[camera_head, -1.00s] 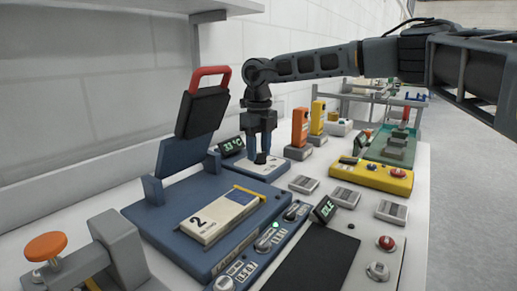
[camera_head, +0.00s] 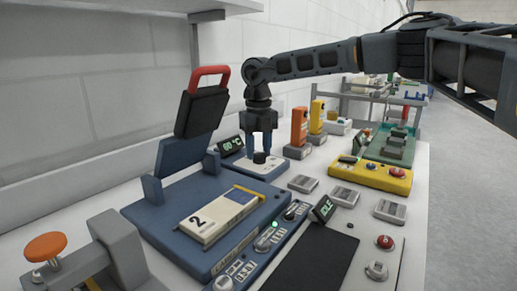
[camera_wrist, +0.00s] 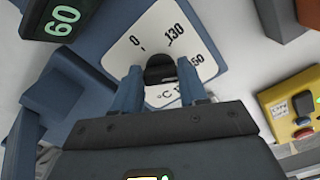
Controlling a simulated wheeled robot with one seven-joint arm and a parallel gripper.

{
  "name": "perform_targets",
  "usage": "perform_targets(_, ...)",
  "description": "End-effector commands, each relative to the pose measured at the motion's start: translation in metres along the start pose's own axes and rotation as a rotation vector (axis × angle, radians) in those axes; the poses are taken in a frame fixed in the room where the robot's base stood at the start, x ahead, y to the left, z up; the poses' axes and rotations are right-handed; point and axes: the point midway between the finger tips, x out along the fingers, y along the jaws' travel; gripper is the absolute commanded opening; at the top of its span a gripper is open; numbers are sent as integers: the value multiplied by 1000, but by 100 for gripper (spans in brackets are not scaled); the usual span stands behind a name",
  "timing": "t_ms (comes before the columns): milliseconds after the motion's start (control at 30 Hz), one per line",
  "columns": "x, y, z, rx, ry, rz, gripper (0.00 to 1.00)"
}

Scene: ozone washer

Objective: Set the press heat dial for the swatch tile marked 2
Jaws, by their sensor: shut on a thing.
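The press is blue, with a raised black plate and red handle (camera_head: 209,75). The swatch tile marked 2 (camera_head: 205,219) lies flat on its bed. My gripper (camera_head: 260,152) points down behind the press and is shut on the black heat dial (camera_head: 260,157). In the wrist view the dial (camera_wrist: 160,70) sits between my two fingers on a white scale (camera_wrist: 185,35) marked 0, 130, a partly hidden number ending in 50, and °C. The display (camera_head: 231,145) reads 60 °C; in the wrist view the display (camera_wrist: 62,20) shows 60.
A control strip with a green light (camera_head: 275,224) runs along the press front. An IDLE display (camera_head: 322,208), a yellow box (camera_head: 370,175) and orange and yellow upright devices (camera_head: 299,126) stand to the right. An orange-knobbed clamp (camera_head: 46,247) is at front left.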

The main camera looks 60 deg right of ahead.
Motion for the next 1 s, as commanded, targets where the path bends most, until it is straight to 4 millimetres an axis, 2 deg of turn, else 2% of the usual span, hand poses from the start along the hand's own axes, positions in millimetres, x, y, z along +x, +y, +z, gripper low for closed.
perform_targets(33,0,0,0,0,2,0,12)
perform_targets(67,0,0,0,0,2,0,43)
perform_targets(300,0,0,0,-1,1,0,66)
perform_targets(533,0,0,0,-1,0,0,68)
perform_targets(667,-7,0,0,-1,0,0,68)
perform_targets(1000,-60,-1,0,0,-2,0,68)
